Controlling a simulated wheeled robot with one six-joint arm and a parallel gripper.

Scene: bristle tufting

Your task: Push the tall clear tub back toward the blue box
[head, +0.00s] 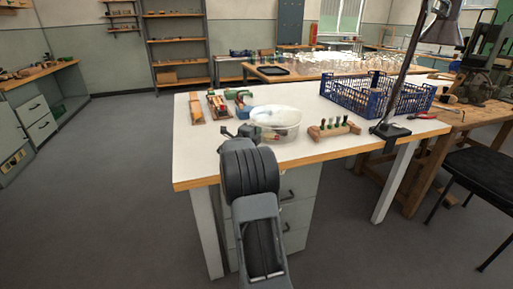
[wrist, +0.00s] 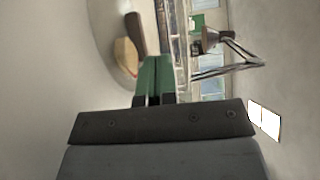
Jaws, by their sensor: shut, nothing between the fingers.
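The clear tub (head: 284,115) stands on the white tabletop, left of the middle, and looks round and whitish. My gripper (head: 256,134) is at the tub's near left side, low over the table. Its green fingers (wrist: 154,75) are shut together and hold nothing. In the wrist view the tub's pale curved wall (wrist: 103,30) is just beyond the fingertips; I cannot tell whether they touch. The blue box (head: 372,97), an open slatted crate, stands to the right and farther back, apart from the tub. My arm hides the table's near edge below the gripper.
A wooden block with several upright pegs (head: 334,129) stands right of the tub. Brushes and wooden pieces (head: 217,105) lie to its left. A desk lamp's base (head: 390,131) stands at the right end. White tabletop (head: 300,97) is clear between tub and crate.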

